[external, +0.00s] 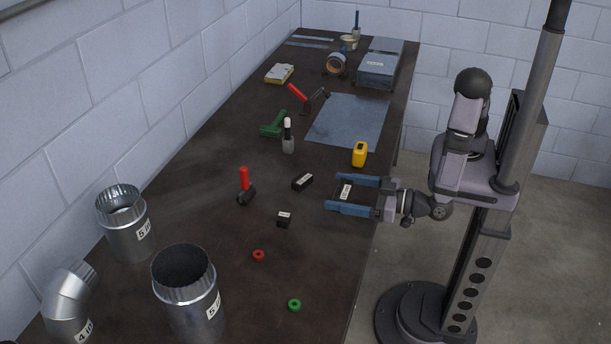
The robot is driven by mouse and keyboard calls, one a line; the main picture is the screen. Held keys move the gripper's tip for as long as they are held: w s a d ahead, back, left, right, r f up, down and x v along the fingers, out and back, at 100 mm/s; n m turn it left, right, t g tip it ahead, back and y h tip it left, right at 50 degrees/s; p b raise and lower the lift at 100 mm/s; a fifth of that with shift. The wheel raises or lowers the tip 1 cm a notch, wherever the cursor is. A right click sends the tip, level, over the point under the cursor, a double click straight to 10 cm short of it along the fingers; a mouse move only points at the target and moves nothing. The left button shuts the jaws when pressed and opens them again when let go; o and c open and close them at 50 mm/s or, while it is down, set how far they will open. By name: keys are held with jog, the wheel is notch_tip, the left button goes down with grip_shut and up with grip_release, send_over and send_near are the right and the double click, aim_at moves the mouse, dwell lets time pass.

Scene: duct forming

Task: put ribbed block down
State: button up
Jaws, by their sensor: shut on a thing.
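My gripper (333,191) reaches in from the right over the table's right edge, its two blue fingers pointing left. A small dark block with a white label (346,191) is between the fingers, and the gripper is shut on it. I take it as the ribbed block, though its ribs are too small to make out. I cannot tell whether it touches the table or hangs just above it. Two similar dark labelled blocks lie apart on the table to the left, one nearer the gripper (302,181) and one lower (284,219).
A yellow tool (360,154) and a grey sheet (347,122) lie behind the gripper. A red ring (258,255), a green ring (294,305) and metal ducts (188,295) are toward the front left. The dark table (325,255) is bare below the gripper.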

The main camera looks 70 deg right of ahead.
aim_at(340, 230)
jog(key=shift+f+b, duration=0.8)
jog(key=shift+b, duration=0.05)
jog(key=shift+r, duration=0.1)
jog(key=shift+f+p, duration=0.8)
jog(key=shift+f, duration=4)
jog(key=shift+f, duration=0.25)
jog(key=o, duration=1.5)
jog(key=shift+o, duration=0.2)
